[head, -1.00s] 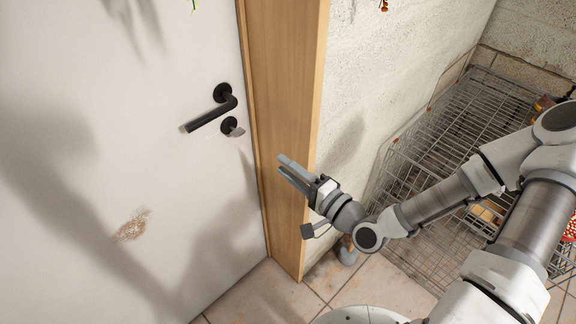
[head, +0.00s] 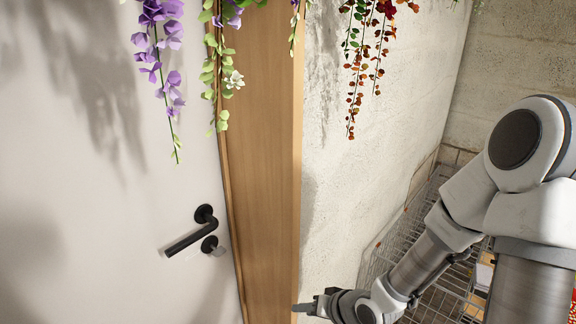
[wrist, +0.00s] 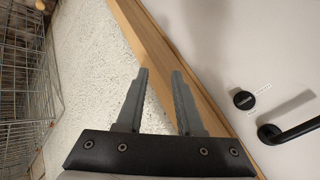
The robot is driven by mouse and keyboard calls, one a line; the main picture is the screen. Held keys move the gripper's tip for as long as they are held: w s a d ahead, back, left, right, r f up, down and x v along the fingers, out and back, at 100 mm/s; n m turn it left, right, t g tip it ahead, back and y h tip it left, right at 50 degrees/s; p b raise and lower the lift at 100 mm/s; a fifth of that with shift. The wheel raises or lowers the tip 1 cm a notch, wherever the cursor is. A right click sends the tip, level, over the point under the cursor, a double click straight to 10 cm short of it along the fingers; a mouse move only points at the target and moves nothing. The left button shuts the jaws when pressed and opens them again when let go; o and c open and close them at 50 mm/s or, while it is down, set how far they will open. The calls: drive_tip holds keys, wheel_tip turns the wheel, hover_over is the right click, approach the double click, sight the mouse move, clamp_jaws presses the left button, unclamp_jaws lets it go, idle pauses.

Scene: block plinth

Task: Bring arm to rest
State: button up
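My gripper (wrist: 160,100) shows in the wrist view with its two grey fingers apart and nothing between them. It points toward the wooden door frame and the pale wall beside it. In the head view my gripper (head: 308,306) is small at the bottom, in front of the wooden frame's lower part, and its fingers are hard to make out there. My arm is bent at the right of the head view.
A white door with a black handle (head: 190,234) stands at left, beside the wooden door frame (head: 262,150). Purple flowers (head: 160,50) and red-leaved vines (head: 358,70) hang from above. A wire basket rack (head: 385,245) stands behind my arm by the rough wall (head: 375,150).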

drive_tip(key=s+d+r+n+g+h+p, duration=0.1)
drive_tip(key=s+d+r+n+h+p, duration=0.15)
drive_tip(key=d+r+h, duration=0.85)
drive_tip(key=s+r+m+y, duration=0.1)
drive_tip(key=s+r+y, duration=0.1)
drive_tip(key=s+r, duration=0.4)
drive_tip(key=s+r+m+y+p, duration=0.1)
drive_tip(key=s+r+y, duration=0.2)
drive_tip(key=s+r, duration=0.4)
wheel_tip(320, 180, up, 6)
drive_tip(key=shift+s+a+r+t, duration=0.1)
drive_tip(key=shift+s+a+t, duration=0.2)
drive_tip(key=shift+a, duration=0.15)
